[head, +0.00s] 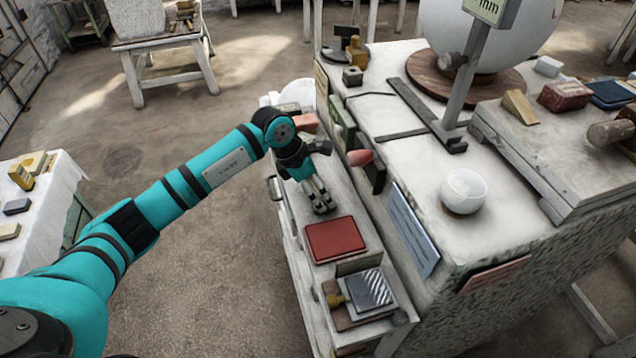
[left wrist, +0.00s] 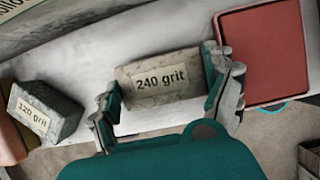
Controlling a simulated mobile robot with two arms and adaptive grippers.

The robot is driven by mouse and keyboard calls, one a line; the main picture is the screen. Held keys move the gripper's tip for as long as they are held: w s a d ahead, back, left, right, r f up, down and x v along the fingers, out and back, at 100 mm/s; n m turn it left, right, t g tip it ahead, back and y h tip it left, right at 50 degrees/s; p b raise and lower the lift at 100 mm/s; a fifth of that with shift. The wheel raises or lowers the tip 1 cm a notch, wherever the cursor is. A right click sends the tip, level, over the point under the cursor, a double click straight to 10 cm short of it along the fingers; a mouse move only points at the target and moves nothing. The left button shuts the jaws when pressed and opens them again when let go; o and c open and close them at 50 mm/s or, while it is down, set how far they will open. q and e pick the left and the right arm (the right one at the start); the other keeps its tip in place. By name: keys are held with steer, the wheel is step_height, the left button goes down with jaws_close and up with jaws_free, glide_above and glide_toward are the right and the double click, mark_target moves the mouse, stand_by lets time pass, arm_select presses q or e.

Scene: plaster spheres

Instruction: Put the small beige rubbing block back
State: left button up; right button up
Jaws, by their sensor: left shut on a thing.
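In the left wrist view, a small grey-beige block labelled "240 grit" (left wrist: 160,78) sits between the two fingers of my left gripper (left wrist: 168,92), which is shut on it. In the head view my left gripper (head: 321,205) points down over the narrow white side shelf (head: 296,233), just behind a red pad (head: 335,240). There the block is hidden by the fingers. Whether it touches the shelf is unclear. A darker block labelled "120 grit" (left wrist: 45,112) lies at the left of the left wrist view. My right gripper is not in view.
The red pad also shows at right in the left wrist view (left wrist: 262,52). A striped plate (head: 370,292) lies nearer on the shelf. A table with blocks (head: 50,215) stands left.

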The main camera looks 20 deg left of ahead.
arm_select(q)
steer(key=shift+f, duration=0.1)
steer(key=o, duration=1.3)
steer(key=shift+f, duration=0.1)
steer(key=shift+b+v, duration=1.95)
steer(key=shift+v, duration=4.2)
